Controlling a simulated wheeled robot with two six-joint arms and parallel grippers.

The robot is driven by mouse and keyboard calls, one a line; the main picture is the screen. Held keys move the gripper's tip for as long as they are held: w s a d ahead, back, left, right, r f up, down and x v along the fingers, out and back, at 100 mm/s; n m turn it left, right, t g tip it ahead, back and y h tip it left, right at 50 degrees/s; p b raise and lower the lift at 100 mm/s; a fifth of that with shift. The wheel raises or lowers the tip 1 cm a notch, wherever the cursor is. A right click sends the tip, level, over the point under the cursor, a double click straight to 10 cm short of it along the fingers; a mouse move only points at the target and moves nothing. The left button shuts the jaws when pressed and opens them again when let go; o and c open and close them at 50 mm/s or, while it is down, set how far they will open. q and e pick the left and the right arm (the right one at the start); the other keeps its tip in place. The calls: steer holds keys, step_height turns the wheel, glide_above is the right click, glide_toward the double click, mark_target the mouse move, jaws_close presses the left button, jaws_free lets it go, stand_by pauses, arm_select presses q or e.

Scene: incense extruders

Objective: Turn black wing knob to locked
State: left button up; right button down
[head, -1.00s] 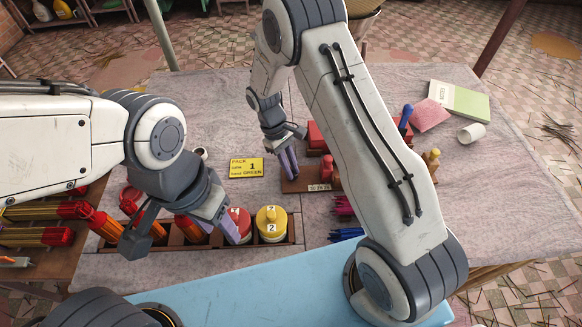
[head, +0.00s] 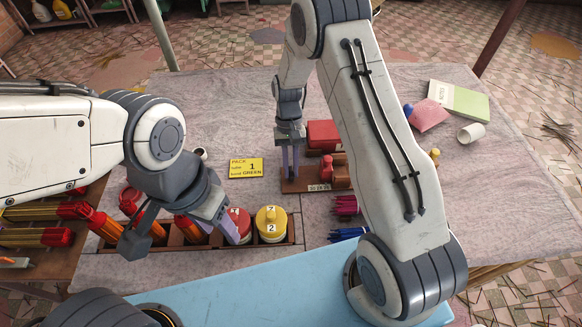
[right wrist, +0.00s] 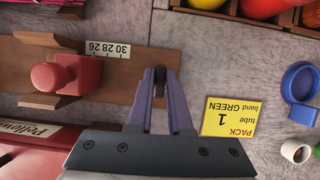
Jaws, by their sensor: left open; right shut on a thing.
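The black wing knob (right wrist: 159,78) stands at the end of a brown wooden extruder board in the right wrist view. My right gripper (right wrist: 160,92) is shut on it, with a purple finger on each side. In the head view my right gripper (head: 290,172) points straight down at the left end of the board (head: 300,184), and its fingers hide the knob. The knob's lock position cannot be read.
The tray (head: 276,248) holds a yellow-lidded jar (head: 271,222) and a red-lidded one. A yellow card (head: 246,168) lies left of the board. A red block (head: 323,134) stands behind it. Magenta and blue bundles lie in front. A white cup (head: 471,134) lies at right.

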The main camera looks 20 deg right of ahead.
steer(key=shift+w+r, duration=0.1)
stand_by(0.5)
steer(key=c, duration=0.8)
jaws_free()
steer(key=shift+c, duration=0.2)
steer(key=b+v, duration=0.2)
steer(key=v, duration=0.8)
steer(key=shift+r, duration=0.25)
steer(key=shift+d, duration=0.15)
